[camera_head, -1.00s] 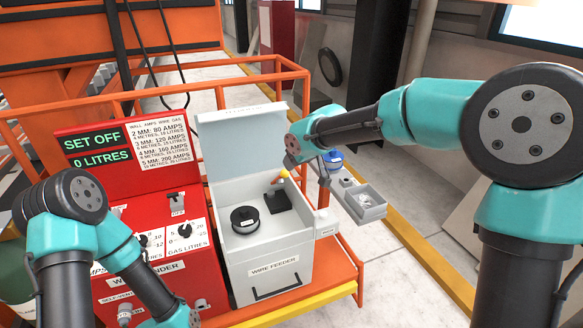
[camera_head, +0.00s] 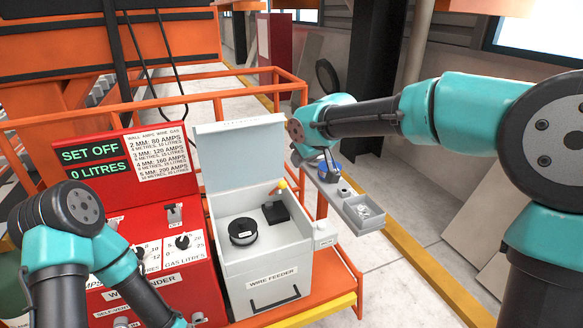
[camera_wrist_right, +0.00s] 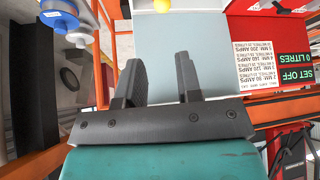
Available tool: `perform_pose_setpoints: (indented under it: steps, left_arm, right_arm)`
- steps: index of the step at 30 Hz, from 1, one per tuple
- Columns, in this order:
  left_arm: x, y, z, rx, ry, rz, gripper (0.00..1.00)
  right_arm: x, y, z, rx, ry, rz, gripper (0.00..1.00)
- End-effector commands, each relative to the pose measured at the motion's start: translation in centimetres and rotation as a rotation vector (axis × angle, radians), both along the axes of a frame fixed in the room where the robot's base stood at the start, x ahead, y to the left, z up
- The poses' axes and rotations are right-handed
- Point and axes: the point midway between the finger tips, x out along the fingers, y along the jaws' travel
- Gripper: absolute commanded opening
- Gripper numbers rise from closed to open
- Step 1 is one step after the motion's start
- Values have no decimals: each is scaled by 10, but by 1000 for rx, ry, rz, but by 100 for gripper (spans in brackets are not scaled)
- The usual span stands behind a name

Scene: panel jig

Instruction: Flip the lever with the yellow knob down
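The lever's yellow knob (camera_head: 282,185) stands up above a black block (camera_head: 276,211) inside the open wire feeder box (camera_head: 262,252). The lever looks raised and slightly tilted. My left gripper is out of view below the picture.
The feeder's raised lid (camera_head: 238,158) stands behind the knob, and a black spool (camera_head: 243,231) sits left of the block. A red control panel (camera_head: 165,215) is at the left. A grey tray (camera_head: 363,212) and orange rails (camera_head: 345,262) lie at the right.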

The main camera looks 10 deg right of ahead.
Motion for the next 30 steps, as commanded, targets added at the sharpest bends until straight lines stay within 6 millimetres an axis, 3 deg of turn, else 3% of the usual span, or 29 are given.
perform_pose_setpoints:
  steps: [10, 18, 30]
  left_arm:
    - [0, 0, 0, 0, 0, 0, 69]
    - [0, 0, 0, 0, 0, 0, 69]
    - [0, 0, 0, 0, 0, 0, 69]
  right_arm:
    - [60, 30, 17, -94, 176, -107, 0]
    - [86, 53, 28, -167, 319, -204, 0]
    - [89, 59, 32, -190, 367, -239, 0]
